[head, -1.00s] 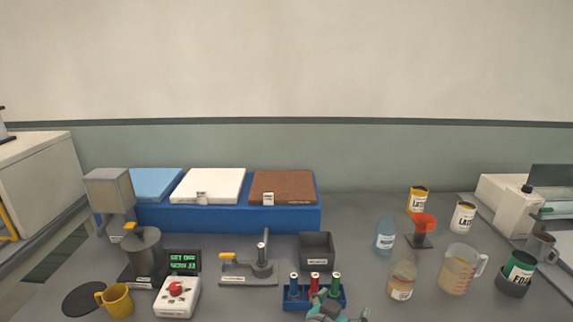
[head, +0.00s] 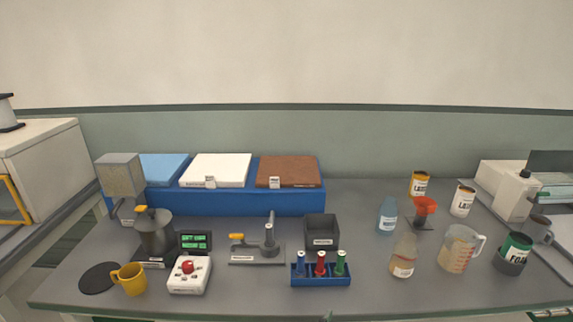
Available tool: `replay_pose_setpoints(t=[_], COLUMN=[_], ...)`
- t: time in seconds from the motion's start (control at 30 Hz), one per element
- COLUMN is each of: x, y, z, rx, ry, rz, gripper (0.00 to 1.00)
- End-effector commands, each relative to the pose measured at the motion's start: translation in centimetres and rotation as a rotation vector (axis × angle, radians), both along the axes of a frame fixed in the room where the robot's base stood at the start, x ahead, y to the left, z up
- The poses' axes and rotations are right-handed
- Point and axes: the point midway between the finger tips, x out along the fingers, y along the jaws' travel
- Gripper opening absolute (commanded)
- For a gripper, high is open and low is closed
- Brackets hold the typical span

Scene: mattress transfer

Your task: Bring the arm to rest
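My gripper is not in view now. Only a tiny sliver that may be part of my arm shows at the bottom edge, below the rack of tubes. The grey table (head: 385,282) lies in full width before me. On its back left is a blue base (head: 240,202) bearing a blue slab (head: 163,168), a white slab (head: 217,169) and a brown slab (head: 289,171) side by side, each flat. Small tags stand in front of the white and brown slabs.
A blue rack (head: 320,280) with three capped tubes stands near the front edge. A dark bin (head: 321,232), grey fixture (head: 257,250), white box with red knob (head: 189,274) and yellow mug (head: 131,280) stand left. Bottles, a jug (head: 459,248) and cans stand right.

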Motion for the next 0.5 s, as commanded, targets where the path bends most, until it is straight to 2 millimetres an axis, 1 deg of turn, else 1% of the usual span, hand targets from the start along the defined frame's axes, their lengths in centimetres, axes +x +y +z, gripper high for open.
replay_pose_setpoints(t=[0.03, 0.17, 0.2, 0.37, 0.5], x=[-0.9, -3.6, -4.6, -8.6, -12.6], y=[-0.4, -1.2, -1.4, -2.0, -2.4], z=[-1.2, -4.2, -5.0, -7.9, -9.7], rx=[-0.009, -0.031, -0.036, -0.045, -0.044], ry=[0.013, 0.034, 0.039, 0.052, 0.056], rz=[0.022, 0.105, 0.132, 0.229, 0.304], gripper=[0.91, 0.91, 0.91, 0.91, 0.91])
